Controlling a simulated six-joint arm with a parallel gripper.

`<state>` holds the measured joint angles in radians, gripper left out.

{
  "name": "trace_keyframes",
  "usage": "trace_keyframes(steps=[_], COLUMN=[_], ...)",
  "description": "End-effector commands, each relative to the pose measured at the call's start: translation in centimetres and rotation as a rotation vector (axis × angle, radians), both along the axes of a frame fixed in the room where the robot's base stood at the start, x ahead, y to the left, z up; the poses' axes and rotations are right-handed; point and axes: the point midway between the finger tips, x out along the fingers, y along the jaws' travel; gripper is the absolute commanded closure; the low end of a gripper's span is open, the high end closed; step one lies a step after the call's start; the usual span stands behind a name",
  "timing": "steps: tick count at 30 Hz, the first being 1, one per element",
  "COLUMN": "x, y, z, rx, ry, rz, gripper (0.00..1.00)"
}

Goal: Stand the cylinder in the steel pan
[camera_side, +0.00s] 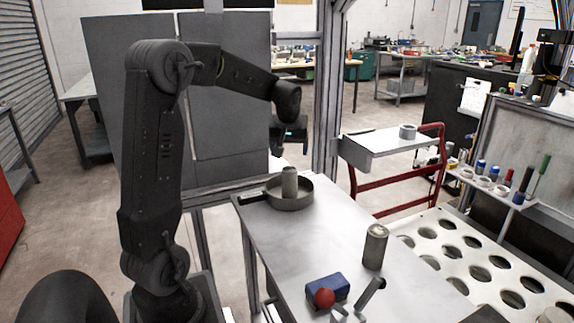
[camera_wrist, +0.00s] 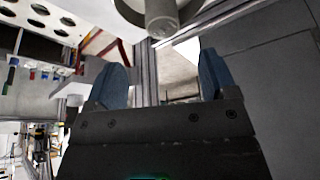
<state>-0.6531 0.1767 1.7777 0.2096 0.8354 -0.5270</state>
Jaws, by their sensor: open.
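A grey cylinder (camera_side: 289,181) stands upright inside the round steel pan (camera_side: 291,205) at the far end of the table. Its lower end is hidden by the pan's wall. My gripper (camera_side: 291,140) hangs above and slightly beyond the pan, apart from both, near the dark panel. In the wrist view, the two blue fingers (camera_wrist: 162,70) are spread wide with nothing between them. The cylinder (camera_wrist: 161,18) and part of the pan (camera_wrist: 128,10) show at the top edge of that view, outside the fingers.
A grey-green can (camera_side: 375,248) stands on the table's right side. A blue block (camera_side: 327,284), a red ball (camera_side: 324,299) and a dark-handled object (camera_side: 370,293) are at the near end. The table's middle is clear. A white rack with round holes (camera_side: 455,254) is at right.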

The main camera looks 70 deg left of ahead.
Motion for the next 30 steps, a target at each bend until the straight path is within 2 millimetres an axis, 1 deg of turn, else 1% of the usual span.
trace_keyframes(steps=[2,4,5,6,7,8,9,11,12,14,15,18,21,25,30], x=[-0.1,-0.4,-0.7,-1.3,-1.9,-2.6,-3.7,-5.5,-6.9,-8.9,-10.3,-13.2,-15.2,-16.4,-16.6], y=[-2.0,-5.0,-6.6,-9.1,-11.0,-12.9,-15.4,-18.9,-21.0,-23.6,-25.2,-28.0,-29.5,-30.4,-30.5], z=[1.0,2.0,2.5,3.1,3.6,3.9,4.3,4.6,4.6,4.5,4.3,3.6,3.0,2.5,2.4], rx=[0.003,0.006,0.008,0.012,0.013,0.016,0.018,0.024,0.027,0.033,0.036,0.044,0.049,0.052,0.051], ry=[-0.006,-0.013,-0.016,-0.019,-0.023,-0.027,-0.03,-0.04,-0.046,-0.055,-0.061,-0.074,-0.084,-0.09,-0.089], rz=[-0.046,-0.124,-0.167,-0.234,-0.287,-0.343,-0.42,-0.534,-0.609,-0.714,-0.778,-0.916,-1.008,-1.064,-1.071], gripper=[0.22,0.22,0.22,0.22,0.22,0.22,0.22,0.22,0.22,0.22,0.22,0.22,0.22,0.22,0.22])
